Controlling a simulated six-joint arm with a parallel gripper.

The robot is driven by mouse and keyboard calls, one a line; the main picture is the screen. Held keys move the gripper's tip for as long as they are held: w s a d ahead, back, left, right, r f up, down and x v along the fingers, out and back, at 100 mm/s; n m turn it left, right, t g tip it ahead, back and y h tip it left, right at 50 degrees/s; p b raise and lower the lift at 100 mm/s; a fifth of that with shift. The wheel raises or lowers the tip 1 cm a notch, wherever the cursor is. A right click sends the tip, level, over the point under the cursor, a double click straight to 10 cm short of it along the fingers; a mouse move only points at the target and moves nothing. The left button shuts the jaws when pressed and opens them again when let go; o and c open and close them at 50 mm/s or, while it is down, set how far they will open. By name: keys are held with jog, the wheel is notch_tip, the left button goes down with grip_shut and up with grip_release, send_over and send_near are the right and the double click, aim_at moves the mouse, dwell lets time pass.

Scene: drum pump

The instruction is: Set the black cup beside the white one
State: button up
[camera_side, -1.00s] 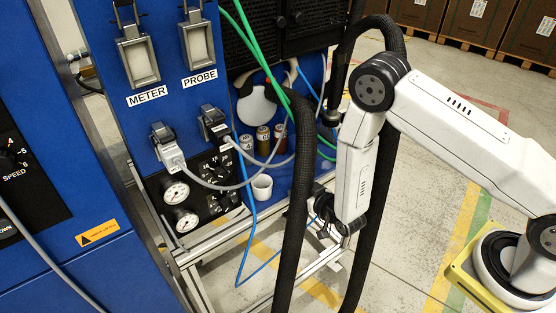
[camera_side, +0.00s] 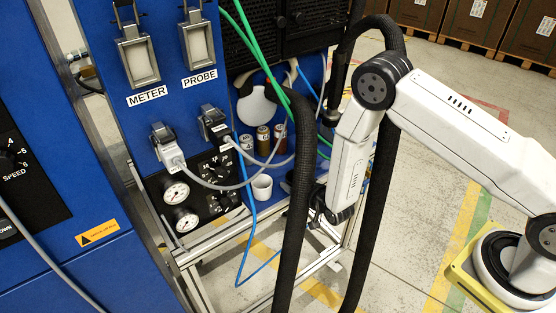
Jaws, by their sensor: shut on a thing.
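The white cup (camera_side: 262,187) stands upright on the blue shelf of the machine, just left of the thick black hose. My gripper (camera_side: 314,205) is at the end of the white arm, low and right of the white cup, with the hose between them in the picture. The gripper is dark and partly hidden by the hose. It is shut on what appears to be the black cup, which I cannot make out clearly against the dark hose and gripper. A gap shows between the white cup and the gripper.
Thick black hoses (camera_side: 298,200) hang in front of the shelf. Several small jars (camera_side: 263,140) stand behind the white cup. A grey cable and a blue tube (camera_side: 251,210) pass left of it. A gauge panel (camera_side: 182,207) is further left. The metal frame (camera_side: 215,240) edges the shelf.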

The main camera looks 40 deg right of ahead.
aim_at(284, 180)
jog(key=shift+w+d, duration=0.15)
jog(key=shift+w, duration=2.85)
jog(key=shift+f, duration=0.4)
jog(key=shift+f, duration=0.1)
jog(key=o, duration=0.7)
jog(key=shift+c, duration=0.2)
jog(key=shift+s, duration=0.1)
jog(key=v, duration=0.9)
jog(key=shift+s, duration=0.3)
jog(key=shift+r, duration=0.3)
